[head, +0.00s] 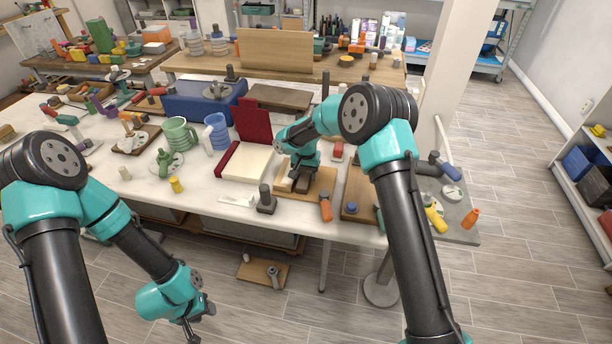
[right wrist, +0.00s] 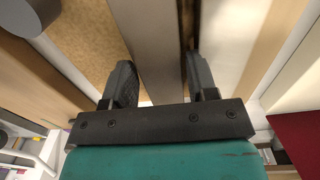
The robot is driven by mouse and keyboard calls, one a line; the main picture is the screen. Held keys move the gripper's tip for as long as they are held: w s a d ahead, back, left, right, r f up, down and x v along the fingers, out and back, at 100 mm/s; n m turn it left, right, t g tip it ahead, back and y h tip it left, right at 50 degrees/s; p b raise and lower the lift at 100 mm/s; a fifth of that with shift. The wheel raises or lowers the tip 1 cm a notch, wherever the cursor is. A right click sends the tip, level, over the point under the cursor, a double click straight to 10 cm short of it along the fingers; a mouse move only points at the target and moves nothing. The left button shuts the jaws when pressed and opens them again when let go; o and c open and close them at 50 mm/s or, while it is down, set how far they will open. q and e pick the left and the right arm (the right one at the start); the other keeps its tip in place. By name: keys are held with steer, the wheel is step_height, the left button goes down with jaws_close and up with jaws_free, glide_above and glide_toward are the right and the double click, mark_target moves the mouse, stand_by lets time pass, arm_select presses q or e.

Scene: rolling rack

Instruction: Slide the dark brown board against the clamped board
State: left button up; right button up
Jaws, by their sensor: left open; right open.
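My right gripper (head: 294,182) is low over a light tan board (head: 322,181) near the table's front edge. In the right wrist view its fingers (right wrist: 162,82) are apart, on either side of a long grey-brown bar or board edge (right wrist: 150,40). I cannot tell whether they touch it. A dark brown board (head: 278,97) lies flat farther back, beside a blue box. A medium brown board (head: 359,194) lies right of the tan one, partly behind my right arm. I cannot tell which board is clamped. My left gripper (head: 193,322) hangs open and empty in front of the table.
A dark post on a base (head: 266,200) and an orange-handled tool (head: 326,208) are close in front. Green (head: 179,135) and blue (head: 216,132) mugs stand further left. Clutter surrounds the work area.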

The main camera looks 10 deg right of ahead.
mark_target(305, 175)
step_height(305, 175, up, 16)
steer(key=shift+r, duration=0.2)
steer(key=shift+a, duration=0.15)
stand_by(0.6)
